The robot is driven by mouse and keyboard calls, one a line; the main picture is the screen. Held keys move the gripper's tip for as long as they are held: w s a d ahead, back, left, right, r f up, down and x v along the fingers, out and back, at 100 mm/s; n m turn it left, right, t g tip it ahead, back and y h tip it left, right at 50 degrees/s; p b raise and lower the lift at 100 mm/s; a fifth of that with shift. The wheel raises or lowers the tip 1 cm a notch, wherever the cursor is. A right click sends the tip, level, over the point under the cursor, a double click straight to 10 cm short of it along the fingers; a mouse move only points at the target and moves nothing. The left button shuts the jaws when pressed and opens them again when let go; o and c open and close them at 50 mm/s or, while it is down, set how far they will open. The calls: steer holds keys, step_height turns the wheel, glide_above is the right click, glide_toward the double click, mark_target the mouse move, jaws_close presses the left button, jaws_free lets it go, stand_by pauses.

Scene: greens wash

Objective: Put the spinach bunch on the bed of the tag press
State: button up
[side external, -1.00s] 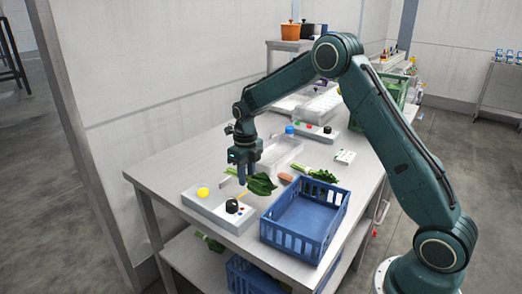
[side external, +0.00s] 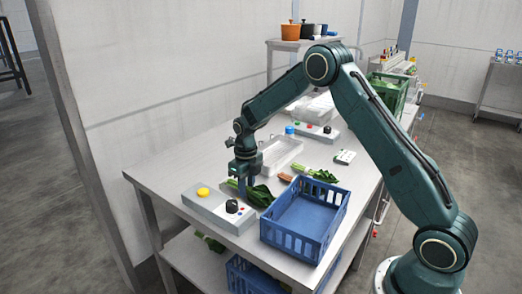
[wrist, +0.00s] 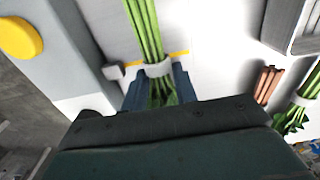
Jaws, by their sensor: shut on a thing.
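The spinach bunch has dark green leaves (side external: 261,195) and pale green stems (wrist: 146,30) with a pale band (wrist: 158,69) around them. My gripper (side external: 243,183) points down and is shut on the bunch near the band; its blue-grey fingers also show in the wrist view (wrist: 160,88). The grey-white unit with a yellow button (side external: 203,192) and a black knob (side external: 232,206) looks like the tag press (side external: 213,206). The bunch is low at its back edge. A yellow line (wrist: 180,53) lies under the stems on a white surface. I cannot tell whether the bunch touches it.
A blue crate (side external: 289,237) stands right of the press. Another green bunch (side external: 325,176) and a brown-orange item (side external: 286,178) lie behind it. A clear tray (side external: 280,152) is beyond my gripper. A green crate (side external: 388,88) stands farther back.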

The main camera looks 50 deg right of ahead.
steer(key=shift+f, duration=0.15)
steer(key=o, duration=1)
step_height(320, 180, up, 12)
steer(key=shift+r, duration=0.2)
stand_by(0.5)
